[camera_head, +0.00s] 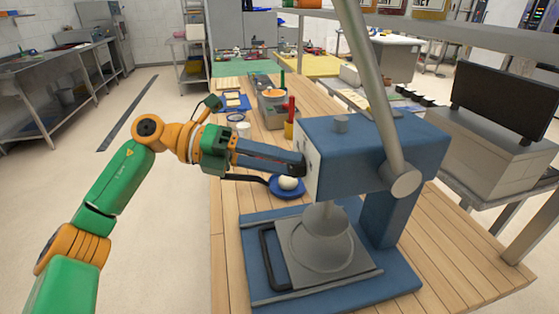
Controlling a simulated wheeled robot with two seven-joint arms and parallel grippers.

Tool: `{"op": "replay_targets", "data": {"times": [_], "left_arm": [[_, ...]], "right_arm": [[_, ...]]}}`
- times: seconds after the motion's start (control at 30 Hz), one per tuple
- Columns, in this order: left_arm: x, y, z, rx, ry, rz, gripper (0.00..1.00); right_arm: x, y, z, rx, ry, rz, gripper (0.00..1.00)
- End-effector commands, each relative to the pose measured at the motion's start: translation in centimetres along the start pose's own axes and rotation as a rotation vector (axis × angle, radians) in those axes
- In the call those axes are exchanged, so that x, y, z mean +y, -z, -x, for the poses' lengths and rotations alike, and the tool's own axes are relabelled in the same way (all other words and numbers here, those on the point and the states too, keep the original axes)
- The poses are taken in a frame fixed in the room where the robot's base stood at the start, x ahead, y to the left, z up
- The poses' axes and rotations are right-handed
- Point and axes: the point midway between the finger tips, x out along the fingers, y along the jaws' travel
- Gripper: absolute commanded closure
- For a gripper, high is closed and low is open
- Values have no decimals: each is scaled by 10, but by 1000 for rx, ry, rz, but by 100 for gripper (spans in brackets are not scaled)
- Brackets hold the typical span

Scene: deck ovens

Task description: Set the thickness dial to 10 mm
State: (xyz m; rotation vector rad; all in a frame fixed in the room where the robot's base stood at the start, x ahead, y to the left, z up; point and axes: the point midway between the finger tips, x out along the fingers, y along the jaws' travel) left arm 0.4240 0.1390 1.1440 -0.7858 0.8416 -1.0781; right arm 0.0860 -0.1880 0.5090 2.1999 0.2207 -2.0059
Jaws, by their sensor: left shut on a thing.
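The blue dough press (365,140) stands on the wooden table, with a round plate over its grey base and a long grey lever rising from its right side. My left gripper (298,165) reaches in from the left, and its fingertips meet the press head's pale left face (312,165). It is shut on the thickness dial there. The dial is hidden behind the fingers, and I cannot read its setting or scale. My right gripper is not in view.
Containers and a red bottle (291,108) stand behind. A dark screen (507,95) is at right. The table's front left is clear.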

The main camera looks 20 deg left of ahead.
Motion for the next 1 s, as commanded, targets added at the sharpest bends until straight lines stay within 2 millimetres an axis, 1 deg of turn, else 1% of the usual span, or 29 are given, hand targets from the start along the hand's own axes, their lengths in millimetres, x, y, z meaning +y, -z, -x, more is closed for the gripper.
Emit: {"op": "replay_targets", "data": {"times": [0.5,0.53,0.57,0.6,0.63,0.9,0.97,1.0], "left_arm": [[1,1,0,4,-8,-12,100],[1,1,0,4,-8,-12,43],[1,1,0,4,-8,-12,35],[1,1,0,3,-8,-12,24],[1,1,0,3,-7,-12,21],[1,0,1,1,-7,-12,21],[2,0,7,-2,-8,-12,21],[3,0,14,-3,-8,-11,21]], "right_arm": [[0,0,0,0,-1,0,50],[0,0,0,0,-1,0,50],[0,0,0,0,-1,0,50],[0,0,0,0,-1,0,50],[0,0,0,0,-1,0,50],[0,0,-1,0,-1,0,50],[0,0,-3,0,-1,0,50],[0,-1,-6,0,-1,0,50]]}}
